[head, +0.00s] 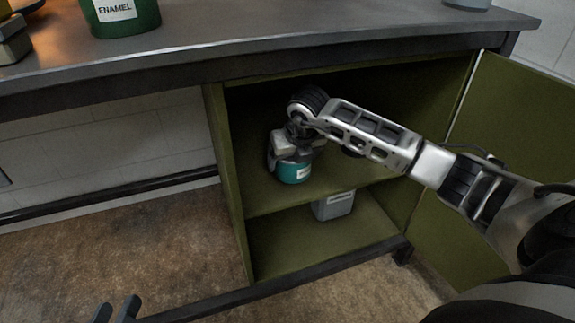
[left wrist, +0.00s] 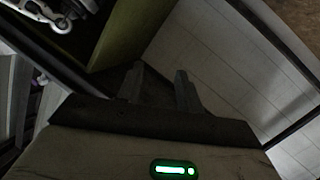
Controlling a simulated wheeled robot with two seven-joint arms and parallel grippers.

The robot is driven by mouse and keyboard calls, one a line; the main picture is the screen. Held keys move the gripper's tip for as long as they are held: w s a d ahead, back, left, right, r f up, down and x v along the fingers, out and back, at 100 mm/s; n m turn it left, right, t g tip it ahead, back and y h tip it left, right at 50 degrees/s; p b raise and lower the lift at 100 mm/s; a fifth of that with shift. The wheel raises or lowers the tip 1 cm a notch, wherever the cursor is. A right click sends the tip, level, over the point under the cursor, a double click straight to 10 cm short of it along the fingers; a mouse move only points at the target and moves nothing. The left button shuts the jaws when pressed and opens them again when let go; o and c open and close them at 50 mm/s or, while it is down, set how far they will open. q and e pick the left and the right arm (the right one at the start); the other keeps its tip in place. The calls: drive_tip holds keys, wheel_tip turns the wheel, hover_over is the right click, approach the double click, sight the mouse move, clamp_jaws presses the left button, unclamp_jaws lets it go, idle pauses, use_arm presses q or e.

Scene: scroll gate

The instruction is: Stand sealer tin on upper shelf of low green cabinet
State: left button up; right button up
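The sealer tin (head: 293,171) is teal with a pale label, most of it too small to read. It is upright at the upper shelf (head: 330,192) of the low green cabinet (head: 229,180), inside the open front. Whether its base touches the shelf is unclear. My right gripper (head: 287,150) is at the tin's top, with the arm reaching in from the right. Its fingers are largely hidden, so its grip does not show. My left gripper (head: 115,311) is low at the left, outside the cabinet. In the left wrist view its fingers (left wrist: 159,88) are apart and empty.
A grey container (head: 334,205) stands on the cabinet's lower level. The cabinet door (head: 510,140) stands open at the right. The worktop (head: 300,27) overhangs the cabinet and carries a green enamel tin (head: 121,17). The floor at the left is clear.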

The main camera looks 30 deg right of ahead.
drive_tip(key=w, duration=0.3)
drive_tip(key=shift+w+d+b, duration=0.25)
drive_tip(key=shift+d+b, duration=0.05)
drive_tip(key=shift+d, duration=0.1)
wheel_tip(320, 180, down, 3)
drive_tip(key=shift+r+b, duration=0.1)
drive_tip(key=shift+b, duration=0.6)
drive_tip(key=shift+f, duration=0.4)
drive_tip(key=shift+r, duration=0.1)
drive_tip(key=o, duration=1.1)
drive_tip(key=shift+p+v, duration=0.95)
drive_tip(key=shift+v, duration=1.25)
drive_tip(key=shift+s+r+p, duration=0.3)
drive_tip(key=shift+s+r, duration=0.15)
drive_tip(key=shift+s, duration=0.1)
use_arm(q)
drive_tip(key=shift+a+f+m+y+p, duration=0.2)
drive_tip(key=shift+a+m+y+p, duration=0.15)
drive_tip(key=shift+p, duration=0.7)
use_arm(e)
drive_tip(key=s+a, duration=0.2)
drive_tip(key=s, duration=0.9)
drive_tip(key=shift+a+f, duration=0.25)
drive_tip(key=shift+a, duration=0.15)
